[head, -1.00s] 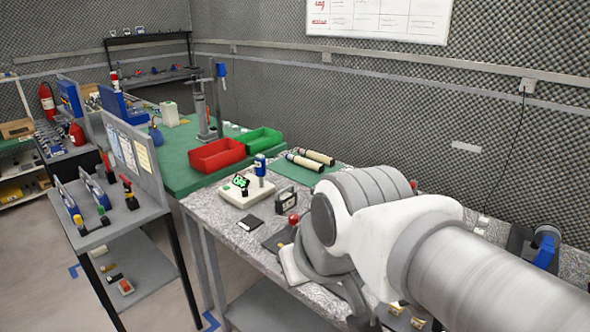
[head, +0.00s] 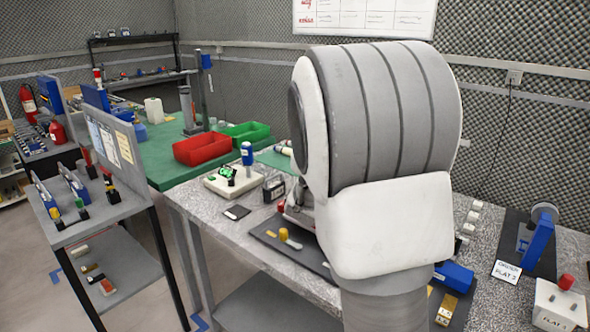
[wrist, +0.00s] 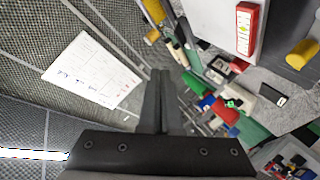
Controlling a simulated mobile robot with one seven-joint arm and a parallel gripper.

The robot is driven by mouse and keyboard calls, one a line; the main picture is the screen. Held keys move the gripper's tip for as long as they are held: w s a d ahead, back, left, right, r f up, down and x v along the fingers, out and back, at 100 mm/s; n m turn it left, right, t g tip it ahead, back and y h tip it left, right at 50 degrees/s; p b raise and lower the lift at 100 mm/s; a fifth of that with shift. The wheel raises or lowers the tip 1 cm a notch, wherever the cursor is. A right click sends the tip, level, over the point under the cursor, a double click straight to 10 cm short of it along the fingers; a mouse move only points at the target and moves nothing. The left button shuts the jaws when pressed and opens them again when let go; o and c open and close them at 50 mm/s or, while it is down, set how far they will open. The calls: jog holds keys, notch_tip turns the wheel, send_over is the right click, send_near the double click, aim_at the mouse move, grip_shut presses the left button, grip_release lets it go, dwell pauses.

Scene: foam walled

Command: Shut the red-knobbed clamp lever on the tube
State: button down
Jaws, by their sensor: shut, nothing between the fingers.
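A red knob (head: 281,207) shows just left of my arm in the head view, over a dark plate (head: 262,232) on the grey speckled bench. A yellow knob (head: 284,233) stands nearer on the same plate. My arm hides most of what the red knob belongs to; I cannot make out the tube or the lever's angle. In the wrist view my gripper (wrist: 162,75) is shut with its fingers together and empty. A red bar with a pale label (wrist: 247,28) and a yellow cylinder (wrist: 302,53) are to its right, apart from the fingers.
A white box with a green display (head: 232,183), a blue-topped post (head: 247,155) and a dark meter (head: 274,188) stand behind the plate. Red (head: 201,149) and green (head: 247,133) bins are farther back. A blue clamp (head: 538,240) and white box (head: 560,304) stand right.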

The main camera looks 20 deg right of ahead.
jog(key=d+f+h, duration=0.1)
jog(key=d, duration=0.1)
jog(key=d+f+g+h+b, duration=0.1)
jog(key=d+f+h, duration=0.1)
jog(key=d, duration=0.1)
jog(key=s+d+f+h+b, duration=0.1)
jog(key=d+f+h, duration=0.1)
jog(key=d, duration=0.1)
jog(key=shift+n+g, duration=0.4)
jog(key=s+d+h, duration=0.1)
jog(key=h, duration=0.1)
jog(key=s+d+f+n+g+h+b, duration=0.1)
jog(key=s+d+g+h, duration=0.1)
jog(key=d+h, duration=0.1)
jog(key=shift+s+f+n+h, duration=0.1)
jog(key=shift+f+n+h, duration=0.2)
jog(key=shift+d, duration=0.1)
jog(key=b+x, duration=0.2)
jog(key=x, duration=1.2)
